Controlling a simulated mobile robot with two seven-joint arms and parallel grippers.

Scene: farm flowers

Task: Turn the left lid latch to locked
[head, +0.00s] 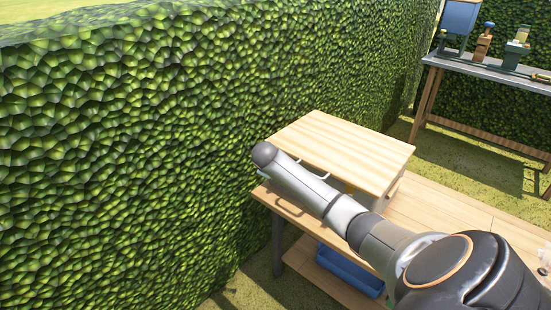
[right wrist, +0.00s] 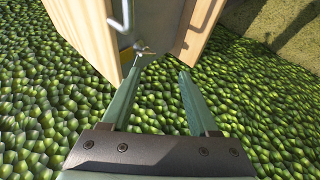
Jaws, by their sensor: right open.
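A pale wooden box with a flat lid (head: 345,145) stands on the wooden workbench (head: 450,215). My right arm reaches across its near side in the head view and hides part of it; the gripper end is not visible there. In the right wrist view my right gripper (right wrist: 161,68) is open, with nothing between its two green fingers. A small metal latch (right wrist: 143,48) sits on the grey face between wooden edges, right by the tip of the left-hand finger. I cannot tell whether they touch, or how the latch is turned. My left gripper is not in view.
A white wire handle (right wrist: 122,18) is on the box near the latch. A tall green hedge (head: 130,140) runs close along the left. A blue crate (head: 350,270) is on the bench's lower shelf. A second table (head: 490,68) with several items stands at the back right.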

